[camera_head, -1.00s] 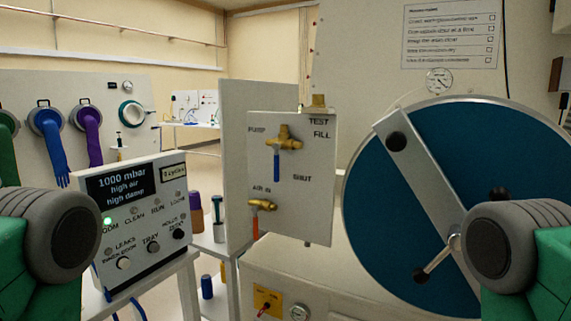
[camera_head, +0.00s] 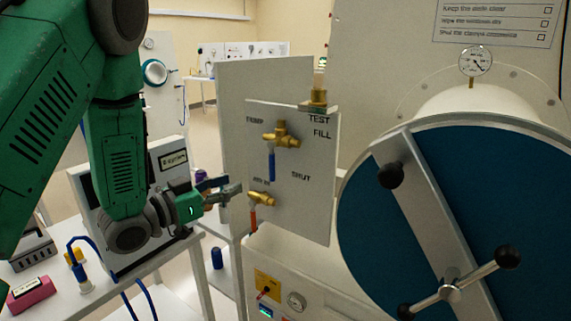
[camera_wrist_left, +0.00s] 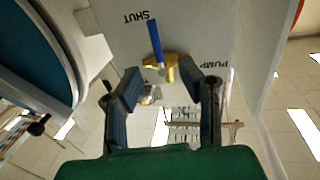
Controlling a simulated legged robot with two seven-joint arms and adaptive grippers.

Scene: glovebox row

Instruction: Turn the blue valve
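The blue valve has a brass body (camera_head: 284,138) and a blue lever (camera_head: 272,165) that hangs straight down on the white panel, below TEST and FILL and beside PUMP. In the left wrist view the panel appears upside down, with the blue lever (camera_wrist_left: 154,42) pointing up from its brass body (camera_wrist_left: 172,68). My left gripper (camera_head: 236,191) is left of the panel, lower than the blue lever. Its two fingers stand apart in the left wrist view (camera_wrist_left: 163,80), with nothing held between them; the lever lies beyond the tips. My right gripper is out of view.
A second brass valve with a red lever (camera_head: 253,219) sits lower on the panel, close to my left gripper. A large blue round door (camera_head: 385,235) with a crossbar and handle is at right. My left arm partly covers the control box (camera_head: 172,165) at left.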

